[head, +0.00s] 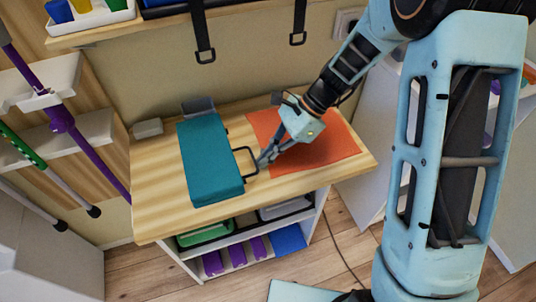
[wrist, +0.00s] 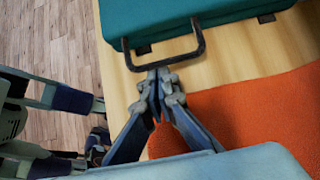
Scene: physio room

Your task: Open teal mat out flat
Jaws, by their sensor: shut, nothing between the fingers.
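The teal mat (head: 208,160) lies folded into a thick slab on the wooden bench top, left of my gripper. A dark, U-shaped handle (head: 243,158) sticks out from its right side. In the wrist view the teal mat (wrist: 185,18) is at the top and its handle (wrist: 165,58) points toward my fingers. My gripper (head: 264,161) is shut and empty, with its fingertips close to the handle's outer bar. In the wrist view my gripper's tips (wrist: 160,74) are just below the bar; I cannot tell whether they touch it.
An orange cloth or mat (head: 325,145) lies flat on the bench right of the teal mat, under my gripper. A small grey block (head: 148,128) sits at the back left. Bare bench top (head: 158,205) shows left of the teal mat. Shelves below hold trays and purple blocks.

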